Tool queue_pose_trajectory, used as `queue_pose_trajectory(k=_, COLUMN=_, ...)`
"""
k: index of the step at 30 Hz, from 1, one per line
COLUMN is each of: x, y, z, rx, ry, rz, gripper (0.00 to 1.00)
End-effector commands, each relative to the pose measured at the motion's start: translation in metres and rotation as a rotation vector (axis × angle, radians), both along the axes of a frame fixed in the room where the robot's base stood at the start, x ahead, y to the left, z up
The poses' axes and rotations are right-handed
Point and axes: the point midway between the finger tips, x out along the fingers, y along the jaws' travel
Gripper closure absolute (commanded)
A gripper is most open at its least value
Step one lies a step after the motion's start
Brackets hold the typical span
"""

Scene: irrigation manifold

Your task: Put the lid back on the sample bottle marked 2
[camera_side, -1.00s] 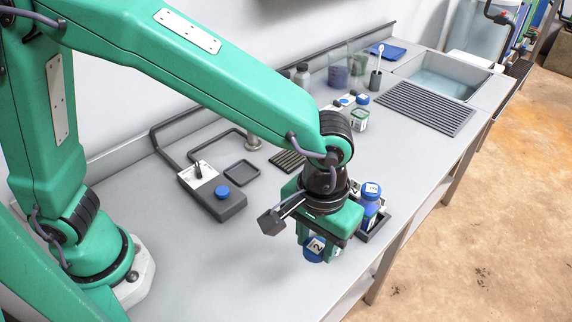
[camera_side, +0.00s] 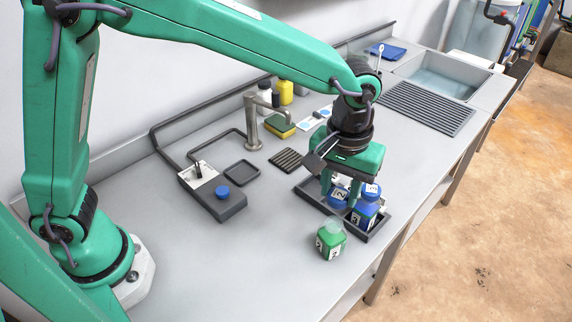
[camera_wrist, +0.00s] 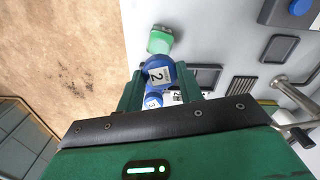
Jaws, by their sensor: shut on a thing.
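My gripper (camera_side: 340,197) points down over the dark tray (camera_side: 378,233). It is shut on a rounded blue thing marked 2 (camera_side: 338,200), which also shows between the fingers in the wrist view (camera_wrist: 157,75). My fingers hide part of it, and I cannot tell whether it rests in the tray or hangs just above. Beside it stands a blue bottle marked 3 (camera_side: 366,212) with its blue lid on. A green bottle (camera_side: 331,243) stands on the bench in front of the tray, with a pale, clear top and no blue lid. Its label is too small to read surely.
A grey box with a blue knob (camera_side: 222,191), a small square dish (camera_side: 242,170) and a ribbed mat (camera_side: 287,160) lie to the left. A tap (camera_side: 252,122) and a sponge (camera_side: 279,126) are behind. The bench front-left is clear.

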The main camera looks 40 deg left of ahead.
Motion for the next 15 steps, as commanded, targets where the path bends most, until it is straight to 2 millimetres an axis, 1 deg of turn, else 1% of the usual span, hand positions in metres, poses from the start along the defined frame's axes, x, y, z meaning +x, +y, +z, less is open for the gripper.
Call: queue_pose_trajectory(k=15, x=0.0, y=0.0, z=-0.033, rx=0.0, ry=0.0, rz=0.0, gripper=0.85)
